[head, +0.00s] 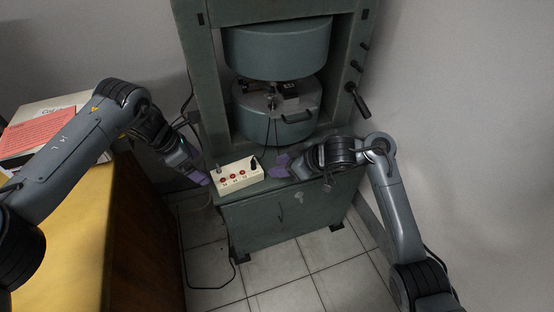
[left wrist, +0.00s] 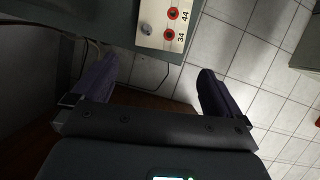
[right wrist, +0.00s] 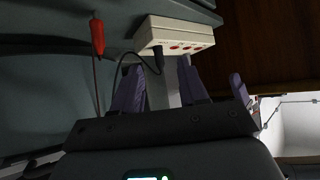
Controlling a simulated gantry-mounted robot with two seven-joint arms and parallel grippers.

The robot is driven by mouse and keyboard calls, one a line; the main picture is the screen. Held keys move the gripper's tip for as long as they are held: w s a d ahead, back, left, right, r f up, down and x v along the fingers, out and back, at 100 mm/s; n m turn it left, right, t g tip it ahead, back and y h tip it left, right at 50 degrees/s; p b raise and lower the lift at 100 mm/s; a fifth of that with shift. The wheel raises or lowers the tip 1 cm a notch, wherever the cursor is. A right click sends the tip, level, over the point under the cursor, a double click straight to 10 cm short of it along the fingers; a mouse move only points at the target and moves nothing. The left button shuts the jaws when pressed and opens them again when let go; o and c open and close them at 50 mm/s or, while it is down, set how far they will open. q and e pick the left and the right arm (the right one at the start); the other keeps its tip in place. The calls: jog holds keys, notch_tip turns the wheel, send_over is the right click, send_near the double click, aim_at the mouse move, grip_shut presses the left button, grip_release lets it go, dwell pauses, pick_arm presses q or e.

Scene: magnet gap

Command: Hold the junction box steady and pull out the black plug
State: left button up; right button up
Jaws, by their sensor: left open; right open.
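The cream junction box (head: 238,180) sits on the green ledge below the magnet, with a row of red sockets on its face. The black plug (head: 254,163) stands in its right end, with a dark cable; the right wrist view shows the plug (right wrist: 158,61) too. My left gripper (head: 194,178) is open at the box's left end, apart from it. In the left wrist view the box (left wrist: 165,22) lies beyond the open fingers. My right gripper (head: 280,167) is open just right of the plug; its fingers point towards the box and hold nothing.
The green magnet frame (head: 205,80) rises behind the ledge, with round pole pieces (head: 278,50). A red connector (right wrist: 97,36) on a lead hangs left of the box in the right wrist view. A wooden desk (head: 90,230) with papers stands at the left. Tiled floor lies in front.

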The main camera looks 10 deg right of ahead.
aim_at(216, 179)
pick_arm(q)
jog(key=x, duration=1)
jog(key=shift+w+d+f, duration=0.1)
jog(key=shift+f, duration=0.3)
pick_arm(e)
jog(key=shift+w+r, duration=0.25)
jog(key=shift+r, duration=0.45)
